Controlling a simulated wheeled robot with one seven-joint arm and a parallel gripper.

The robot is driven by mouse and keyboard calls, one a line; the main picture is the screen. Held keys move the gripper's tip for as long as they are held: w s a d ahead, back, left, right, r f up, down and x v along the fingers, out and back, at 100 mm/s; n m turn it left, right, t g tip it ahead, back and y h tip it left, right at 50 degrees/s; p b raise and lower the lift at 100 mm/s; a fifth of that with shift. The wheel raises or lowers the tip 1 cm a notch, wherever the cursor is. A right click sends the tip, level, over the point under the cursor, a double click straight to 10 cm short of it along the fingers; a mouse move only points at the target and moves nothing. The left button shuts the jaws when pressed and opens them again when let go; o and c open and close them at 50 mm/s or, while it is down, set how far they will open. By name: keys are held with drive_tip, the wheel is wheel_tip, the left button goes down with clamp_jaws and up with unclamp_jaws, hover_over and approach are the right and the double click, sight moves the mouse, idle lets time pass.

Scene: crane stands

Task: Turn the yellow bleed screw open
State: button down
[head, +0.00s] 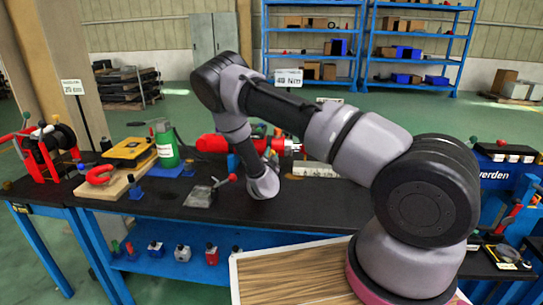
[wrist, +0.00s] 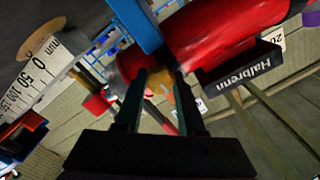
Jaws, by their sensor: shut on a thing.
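The yellow bleed screw (wrist: 158,84) shows in the wrist view as a small rounded yellow piece, partly hidden between the fingers. My gripper (wrist: 159,76) has its two dark fingers on either side of it and is shut on it. The red cylinder (wrist: 225,35) lies just beyond the fingertips, and its dark plate reads "Halbrenn". In the head view the red cylinder (head: 212,144) lies on the dark bench, partly behind my arm. The screw and my fingers are hidden in that view.
A small grey plate with a red-knobbed lever (head: 201,196) lies near my wrist. The wrist view shows a white scale (wrist: 30,80) at left.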

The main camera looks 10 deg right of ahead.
drive_tip(key=n, duration=0.5)
drive_tip(key=shift+a, duration=0.1)
drive_tip(key=n, duration=0.4)
drive_tip(key=shift+n, duration=0.3)
drive_tip(key=n, duration=0.4)
drive_tip(key=shift+a+f+n, duration=0.1)
drive_tip(key=shift+n, duration=0.2)
drive_tip(key=n, duration=0.4)
drive_tip(key=shift+n, duration=0.7)
drive_tip(key=c, duration=0.5)
unclamp_jaws()
